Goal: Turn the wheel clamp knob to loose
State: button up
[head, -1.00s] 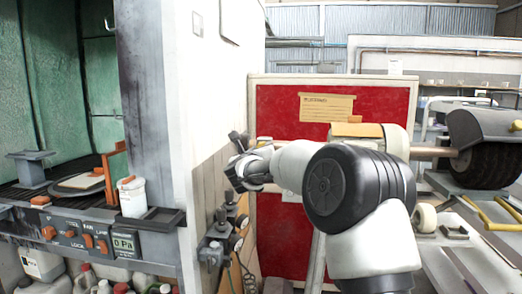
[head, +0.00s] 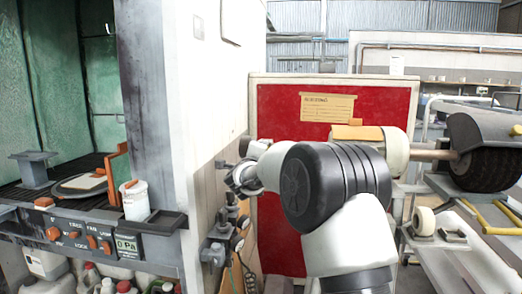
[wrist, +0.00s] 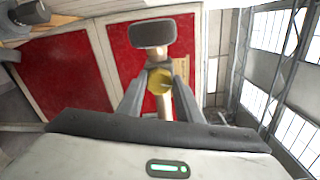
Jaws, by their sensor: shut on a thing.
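My gripper (head: 236,180) is beside the side wall of the green-lined cabinet, left of the red board. In the wrist view my gripper (wrist: 158,86) has its two grey fingers on either side of a round yellow knob-like part (wrist: 158,80), shut on it. A dark grey rounded block (wrist: 152,32) shows just beyond this part, and a tan bar shows behind it. I cannot tell for sure whether the yellow part is the wheel clamp knob. The head view is too small to show the held part clearly.
Several dark fittings (head: 218,250) stick out of the cabinet's side below my gripper. The red board (head: 290,110) stands close behind. A control panel (head: 75,236) fronts the cabinet.

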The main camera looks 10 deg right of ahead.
jog(key=shift+d+f+n+p, duration=0.15)
jog(key=shift+n+p, duration=2.35)
jog(key=shift+n, duration=2.7)
jog(key=shift+d+f+n+p, duration=0.1)
jog(key=shift+n+p, duration=2.4)
jog(key=shift+n, duration=2.7)
jog(key=o, duration=1)
jog(key=shift+o, duration=0.2)
jog(key=shift+s, duration=0.1)
jog(key=v, duration=1.7)
jog(key=shift+s, duration=0.15)
